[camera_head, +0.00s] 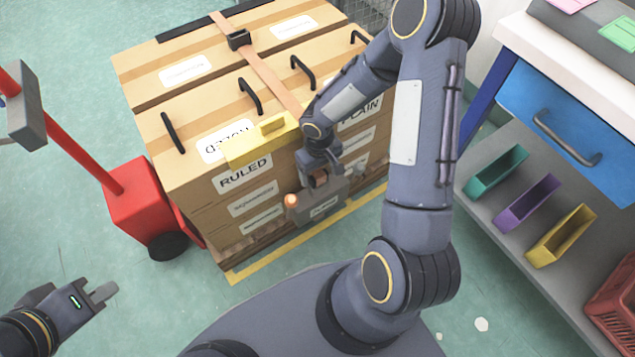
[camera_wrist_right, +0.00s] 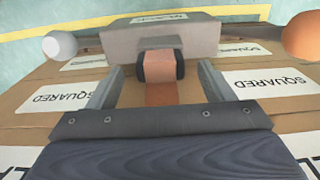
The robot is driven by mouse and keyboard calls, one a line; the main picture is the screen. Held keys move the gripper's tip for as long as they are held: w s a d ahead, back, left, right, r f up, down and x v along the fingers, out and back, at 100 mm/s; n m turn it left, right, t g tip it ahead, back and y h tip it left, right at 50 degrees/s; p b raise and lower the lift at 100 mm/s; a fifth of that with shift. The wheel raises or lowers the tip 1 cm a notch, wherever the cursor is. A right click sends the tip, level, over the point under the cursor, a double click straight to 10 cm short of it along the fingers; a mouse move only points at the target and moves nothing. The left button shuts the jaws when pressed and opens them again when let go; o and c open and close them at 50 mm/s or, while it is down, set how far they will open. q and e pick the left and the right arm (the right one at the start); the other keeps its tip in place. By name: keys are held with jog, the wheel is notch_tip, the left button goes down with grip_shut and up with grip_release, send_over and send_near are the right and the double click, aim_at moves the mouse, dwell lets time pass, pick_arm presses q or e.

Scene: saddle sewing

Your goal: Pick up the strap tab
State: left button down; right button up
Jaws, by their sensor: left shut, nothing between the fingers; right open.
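The strap tab (camera_wrist_right: 160,66) is a short brown-orange piece with dark sides, in the middle of the right wrist view. It sits at a grey block (camera_wrist_right: 165,39), with the brown strap (camera_wrist_right: 160,95) running from it toward my wrist. My right gripper (camera_wrist_right: 161,68) is open, one finger on each side of the tab with gaps between. My left gripper (camera_head: 103,293) is shut and empty at the lower left, far from the stack.
The strapped carton stack (camera_head: 233,200) fills the middle, with a yellow piece (camera_head: 262,146) on its front top edge. The grey block carries an orange knob (camera_wrist_right: 303,36) and a white knob (camera_wrist_right: 60,45). A red wheeled unit (camera_head: 140,200) stands left; a drawer bench (camera_head: 570,130) right.

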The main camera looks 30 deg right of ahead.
aim_at(319, 183)
notch_tip(319, 183, down, 3)
jog(key=shift+r+b, duration=0.1)
jog(key=shift+b, duration=0.3)
pick_arm(q)
jog(key=shift+f, duration=0.75)
pick_arm(e)
jog(key=c, duration=1.1)
pick_arm(q)
jog(key=shift+r, duration=0.1)
pick_arm(e)
jog(key=shift+r, duration=0.1)
